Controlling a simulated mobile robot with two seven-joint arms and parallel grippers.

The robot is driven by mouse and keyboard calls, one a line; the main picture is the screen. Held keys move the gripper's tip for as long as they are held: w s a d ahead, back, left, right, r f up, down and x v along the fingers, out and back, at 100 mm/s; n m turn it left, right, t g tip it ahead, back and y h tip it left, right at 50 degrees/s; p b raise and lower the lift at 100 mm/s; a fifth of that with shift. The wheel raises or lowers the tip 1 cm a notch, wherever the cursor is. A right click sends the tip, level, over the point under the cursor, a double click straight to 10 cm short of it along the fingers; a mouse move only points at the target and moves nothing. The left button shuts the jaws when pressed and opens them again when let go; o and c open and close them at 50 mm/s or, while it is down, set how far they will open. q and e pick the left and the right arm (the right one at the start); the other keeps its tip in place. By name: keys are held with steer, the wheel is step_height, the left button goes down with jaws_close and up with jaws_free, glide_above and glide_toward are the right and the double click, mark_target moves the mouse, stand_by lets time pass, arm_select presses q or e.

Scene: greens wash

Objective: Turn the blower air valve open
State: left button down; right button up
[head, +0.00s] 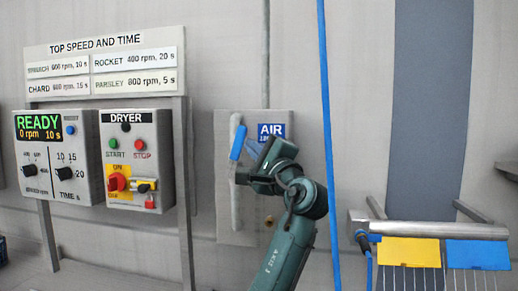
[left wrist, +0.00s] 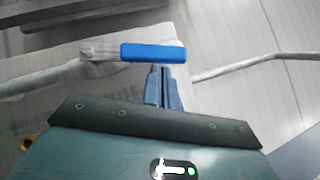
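The air valve's blue handle (head: 238,142) is on the grey AIR panel (head: 224,226) in the head view, slightly tilted from upright against a pale vertical pipe (head: 236,205). My left gripper (head: 256,150) is just right of the handle. In the left wrist view the blue handle (left wrist: 153,52) lies crosswise just beyond the fingertips of the left gripper (left wrist: 164,70). The fingers are together with nothing seen between them. I cannot tell whether the tips touch the handle. My arm hides part of the panel. My right gripper is not in view.
A dryer box (head: 113,158) with a red knob and a speed and time box (head: 57,185) stand left of the panel. A blue hose (head: 327,120) hangs close right of my arm. A metal bar (head: 430,229) with yellow and blue plates is at the right.

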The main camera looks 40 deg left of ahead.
arm_select(q)
steer(key=shift+s+a+r+p, duration=0.25)
steer(key=shift+a+r+p, duration=0.15)
steer(key=shift+r, duration=0.1)
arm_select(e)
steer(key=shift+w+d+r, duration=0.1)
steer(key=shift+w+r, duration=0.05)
arm_select(q)
steer(key=shift+a, duration=0.1)
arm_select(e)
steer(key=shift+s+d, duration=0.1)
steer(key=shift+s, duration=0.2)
